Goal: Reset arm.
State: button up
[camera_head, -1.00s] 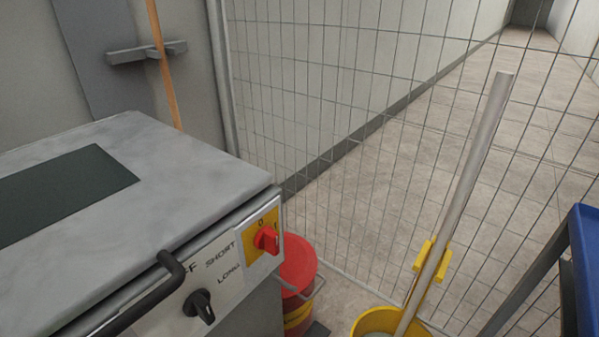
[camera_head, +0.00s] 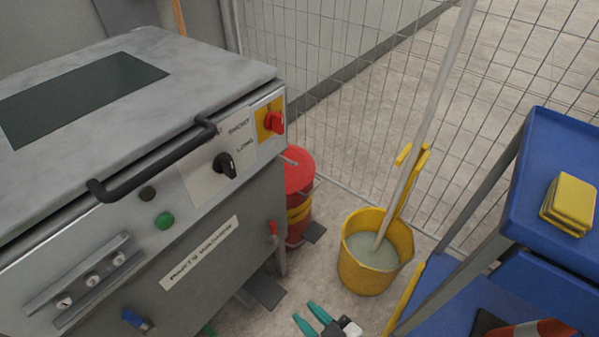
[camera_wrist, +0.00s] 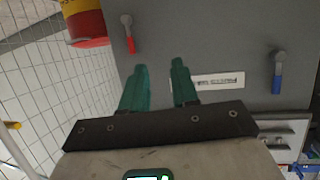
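My gripper (camera_head: 314,318) shows at the bottom edge of the head view, with its two green fingers apart and nothing visible between them. In the wrist view the fingers (camera_wrist: 160,84) are also apart, in front of the grey front panel of the parts washer. The parts washer (camera_head: 228,252) stands at the left of the head view, with its lid down. A black lid handle (camera_head: 150,165), a black knob (camera_head: 225,165) and a red switch (camera_head: 274,122) on a yellow plate show on it. My gripper appears clear of all of these.
A red bin (camera_head: 298,178) stands beside the washer. A yellow mop bucket (camera_head: 366,279) with a long handle stands before the wire fence (camera_head: 330,110). A blue cart (camera_head: 520,199) with yellow sponges (camera_head: 569,203) is at right. Bare floor shows between washer and bucket.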

jog(key=s+d+r+m+g+h+p, duration=0.4)
jog(key=s+d+r+p, duration=0.3)
jog(key=d+r+p, duration=0.4)
jog(key=s+d+r+m+g+h+p, duration=0.4)
jog(key=s+d+r+p, duration=0.4)
jog(key=d+r+p, duration=0.4)
jog(key=shift+d+m+g+h+p, duration=0.3)
jog(key=shift+d+g+h, duration=0.2)
jog(key=shift+d+g, duration=0.45)
jog(key=shift+o, duration=0.2)
jog(key=shift+s+d+r, duration=0.1)
